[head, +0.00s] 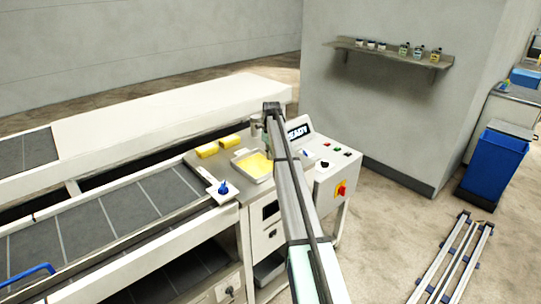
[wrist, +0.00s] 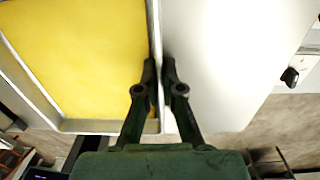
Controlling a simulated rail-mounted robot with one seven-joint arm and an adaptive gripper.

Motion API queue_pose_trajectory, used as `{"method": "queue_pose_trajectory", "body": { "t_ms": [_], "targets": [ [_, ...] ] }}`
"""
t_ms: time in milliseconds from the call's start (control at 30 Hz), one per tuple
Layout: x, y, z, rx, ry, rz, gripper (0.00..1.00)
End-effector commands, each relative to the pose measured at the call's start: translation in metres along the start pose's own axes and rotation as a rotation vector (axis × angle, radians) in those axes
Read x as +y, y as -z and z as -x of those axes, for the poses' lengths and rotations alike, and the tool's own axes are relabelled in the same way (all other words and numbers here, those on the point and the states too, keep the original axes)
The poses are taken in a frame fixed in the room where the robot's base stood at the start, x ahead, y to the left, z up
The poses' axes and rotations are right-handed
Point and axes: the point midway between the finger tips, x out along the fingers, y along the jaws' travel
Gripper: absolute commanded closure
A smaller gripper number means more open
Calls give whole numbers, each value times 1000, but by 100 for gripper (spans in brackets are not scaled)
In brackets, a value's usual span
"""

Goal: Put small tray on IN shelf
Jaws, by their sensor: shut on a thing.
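The small tray (head: 238,164) is a pale metal tray with a yellow layer inside. It is on or just above the machine's top, beside the control panel; I cannot tell if it touches. In the wrist view the tray's rim (wrist: 100,126) and yellow inside fill the left side. My gripper (wrist: 160,68) is shut on the tray's right-hand wall, one finger on each side of it. In the head view my arm largely hides the gripper. I see no readable IN label, so I cannot tell which shelf is the IN shelf.
Two yellow blocks (head: 207,150) lie left of the tray. A blue knob (head: 223,187) stands at the belt's end. The control panel (head: 331,165), with a READY display (head: 298,131), is close on the right. A wall shelf (head: 390,54) holds small bottles. A blue bin (head: 494,160) stands far right.

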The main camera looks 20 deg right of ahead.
Motion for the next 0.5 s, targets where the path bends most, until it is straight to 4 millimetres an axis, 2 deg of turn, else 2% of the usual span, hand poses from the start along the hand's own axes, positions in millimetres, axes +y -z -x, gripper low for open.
{"method": "queue_pose_trajectory", "body": {
  "t_ms": [33,100,500],
  "targets": [
    [0,0,-1,0,0,0,87],
    [0,0,-1,0,0,0,69],
    [0,0,4,-1,1,0,69]
  ]
}}
